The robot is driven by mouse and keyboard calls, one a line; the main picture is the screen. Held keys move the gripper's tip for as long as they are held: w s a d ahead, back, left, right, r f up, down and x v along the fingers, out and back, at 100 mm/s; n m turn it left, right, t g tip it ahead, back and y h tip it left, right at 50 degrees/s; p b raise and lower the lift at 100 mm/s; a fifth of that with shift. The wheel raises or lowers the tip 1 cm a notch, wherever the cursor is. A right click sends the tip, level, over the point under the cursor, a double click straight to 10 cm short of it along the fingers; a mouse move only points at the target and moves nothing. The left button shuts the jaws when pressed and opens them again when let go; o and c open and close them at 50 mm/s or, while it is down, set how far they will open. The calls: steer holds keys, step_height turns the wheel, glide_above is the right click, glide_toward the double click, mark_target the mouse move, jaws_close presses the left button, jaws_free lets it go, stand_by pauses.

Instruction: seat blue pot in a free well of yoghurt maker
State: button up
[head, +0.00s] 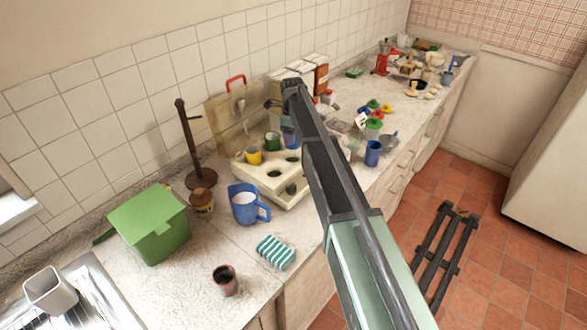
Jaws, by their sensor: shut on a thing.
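The yoghurt maker (258,178) is a cream block with round dark wells, on the counter in the head view. A yellow pot (254,157) sits at its left and a green pot (272,141) at its back. Two dark empty wells show towards the front and right. The blue pot (290,140) shows in part beside my arm, over the back right of the maker. My gripper (288,124) is mostly hidden by my arm and is shut on the blue pot. I cannot tell whether the pot's base touches the maker.
A blue measuring jug (245,203), a small brown jar (203,202) and a dark stand (197,150) are near the maker's left. A blue cup (373,153) stands at its right.

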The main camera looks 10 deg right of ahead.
step_height(320, 180, down, 8)
steer(key=b, duration=0.6)
steer(key=shift+f, duration=0.2)
steer(key=shift+r, duration=0.3)
steer(key=shift+f, duration=0.3)
steer(key=o, duration=1.1)
steer(key=shift+r, duration=0.15)
steer(key=shift+c, duration=0.2)
step_height(320, 180, up, 13)
steer(key=p, duration=1.2)
steer(key=shift+s+p, duration=0.15)
steer(key=shift+p, duration=0.25)
steer(key=shift+f, duration=0.25)
